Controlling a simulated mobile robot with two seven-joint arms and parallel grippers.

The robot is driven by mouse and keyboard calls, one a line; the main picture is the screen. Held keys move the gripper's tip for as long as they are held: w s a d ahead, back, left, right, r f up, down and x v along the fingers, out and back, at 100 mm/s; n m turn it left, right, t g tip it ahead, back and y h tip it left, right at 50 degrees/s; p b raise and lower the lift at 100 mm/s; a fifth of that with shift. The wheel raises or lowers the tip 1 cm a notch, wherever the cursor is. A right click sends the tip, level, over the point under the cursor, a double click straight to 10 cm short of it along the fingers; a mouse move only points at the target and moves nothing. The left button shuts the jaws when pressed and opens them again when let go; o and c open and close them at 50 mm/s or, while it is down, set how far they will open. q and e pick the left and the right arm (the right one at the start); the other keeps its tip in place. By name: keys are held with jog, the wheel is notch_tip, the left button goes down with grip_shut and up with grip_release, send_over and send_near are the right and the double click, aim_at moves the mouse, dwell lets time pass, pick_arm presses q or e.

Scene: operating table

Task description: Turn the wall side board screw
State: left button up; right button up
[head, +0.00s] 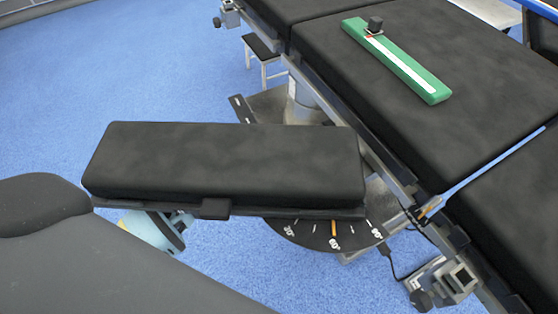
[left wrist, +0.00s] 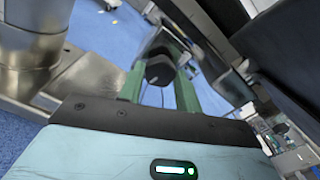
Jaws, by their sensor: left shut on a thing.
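The black padded side board (head: 225,160) juts out left from the operating table in the head view. A dark dial plate (head: 310,232) with white angle marks and an orange pointer (head: 334,228) shows under its right end. In the left wrist view, a black knob-like screw (left wrist: 159,71) sits between the green fingers of my left gripper (left wrist: 159,76), which is shut on it. In the head view, part of my light blue left arm (head: 150,228) shows below the board; the fingertips and screw are hidden there. My right gripper is not in view.
The operating table (head: 400,60) fills the upper right, with a green and white bar-shaped device (head: 400,62) on its pad. A metal rail clamp (head: 447,280) stands at lower right. Blue floor (head: 120,60) is clear at upper left.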

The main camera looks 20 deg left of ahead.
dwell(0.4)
pick_arm(q)
jog(key=o, duration=1)
jog(key=v, duration=0.8)
